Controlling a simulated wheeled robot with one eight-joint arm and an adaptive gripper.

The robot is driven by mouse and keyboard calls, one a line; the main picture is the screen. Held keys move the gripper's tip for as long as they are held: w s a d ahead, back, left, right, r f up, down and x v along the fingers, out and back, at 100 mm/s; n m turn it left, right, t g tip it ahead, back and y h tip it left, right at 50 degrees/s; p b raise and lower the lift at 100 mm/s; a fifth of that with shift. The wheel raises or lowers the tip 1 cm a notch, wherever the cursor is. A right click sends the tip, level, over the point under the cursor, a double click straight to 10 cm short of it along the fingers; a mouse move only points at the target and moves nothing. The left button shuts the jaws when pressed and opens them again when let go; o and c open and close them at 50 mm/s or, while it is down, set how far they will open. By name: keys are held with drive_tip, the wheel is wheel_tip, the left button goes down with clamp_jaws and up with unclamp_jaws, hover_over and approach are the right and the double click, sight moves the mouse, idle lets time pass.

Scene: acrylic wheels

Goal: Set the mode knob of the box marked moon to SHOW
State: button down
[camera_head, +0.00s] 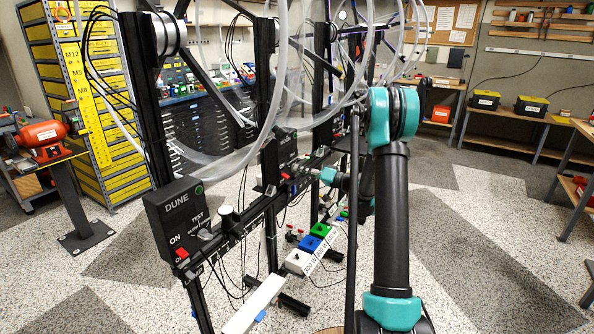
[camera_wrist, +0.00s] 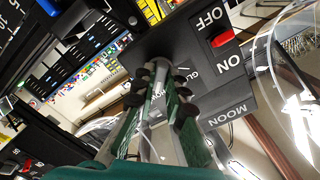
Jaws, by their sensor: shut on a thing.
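The black box marked MOON (camera_wrist: 228,90) fills the upper right of the wrist view, its lettering rotated. Its red switch (camera_wrist: 222,38) sits between the words OFF and ON. My gripper (camera_wrist: 160,78) is at the box's face with its ribbed fingers closed on the mode knob. The fingers hide the knob, so its pointer cannot be read. In the head view my gripper (camera_head: 316,173) reaches left, beside the dark box in the middle (camera_head: 280,157), whose name is not readable there.
A box marked DUNE (camera_head: 172,212) stands nearer on the left with its own red switch (camera_head: 182,253). Large clear acrylic wheels (camera_head: 283,80) hang on black posts above the boxes. Blue and green blocks (camera_head: 309,243) sit low beside the rail. Floor on the right is open.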

drive_tip(key=m, duration=0.2)
drive_tip(key=shift+m, duration=0.3)
drive_tip(key=c, duration=1.4)
unclamp_jaws()
drive_tip(key=shift+c, duration=0.2)
drive_tip(key=shift+d, duration=0.1)
drive_tip(key=v, duration=0.7)
